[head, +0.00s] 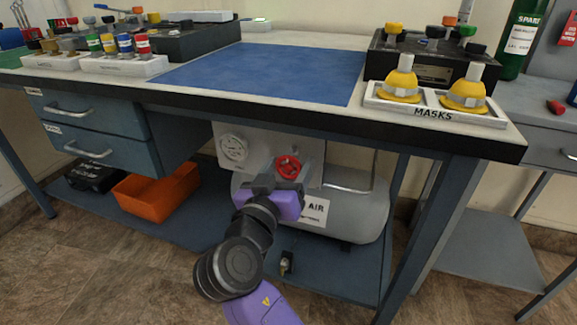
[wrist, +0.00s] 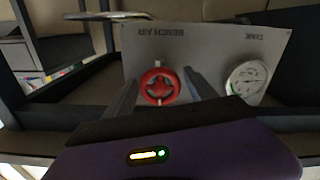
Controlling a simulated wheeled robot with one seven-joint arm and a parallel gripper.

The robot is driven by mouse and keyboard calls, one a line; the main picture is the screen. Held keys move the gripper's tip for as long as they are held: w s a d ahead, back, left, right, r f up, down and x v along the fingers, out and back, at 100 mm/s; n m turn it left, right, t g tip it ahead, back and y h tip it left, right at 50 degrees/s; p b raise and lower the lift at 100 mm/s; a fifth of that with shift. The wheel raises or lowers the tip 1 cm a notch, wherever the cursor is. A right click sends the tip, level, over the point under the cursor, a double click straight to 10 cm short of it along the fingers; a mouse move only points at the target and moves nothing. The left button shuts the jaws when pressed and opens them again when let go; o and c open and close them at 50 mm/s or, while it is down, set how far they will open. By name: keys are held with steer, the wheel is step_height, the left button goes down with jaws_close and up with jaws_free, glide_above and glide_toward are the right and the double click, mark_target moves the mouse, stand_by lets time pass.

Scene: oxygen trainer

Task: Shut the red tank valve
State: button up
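The red tank valve (head: 288,167) is a round handwheel on the grey panel (head: 232,128) under the bench. In the wrist view the red valve (wrist: 159,87) sits in front of the panel marked "BENCH AIR". My gripper (wrist: 160,95) is open, with one finger to each side of the valve in that view. I cannot tell whether the fingers touch it. In the head view my gripper (head: 277,187) is just below and in front of the valve, and its fingers are mostly hidden.
A pressure gauge (head: 233,148) is left of the valve. The grey air tank (head: 365,205) lies on the lower shelf. The bench top (head: 300,106) overhangs the panel. Blue drawers (head: 90,125) and an orange bin (head: 157,195) are to the left.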

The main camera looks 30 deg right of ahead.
steer(key=shift+a+r, duration=0.1)
steer(key=shift+s+a, duration=0.2)
steer(key=p+v, duration=0.2)
steer(key=v, duration=0.5)
stand_by(0.5)
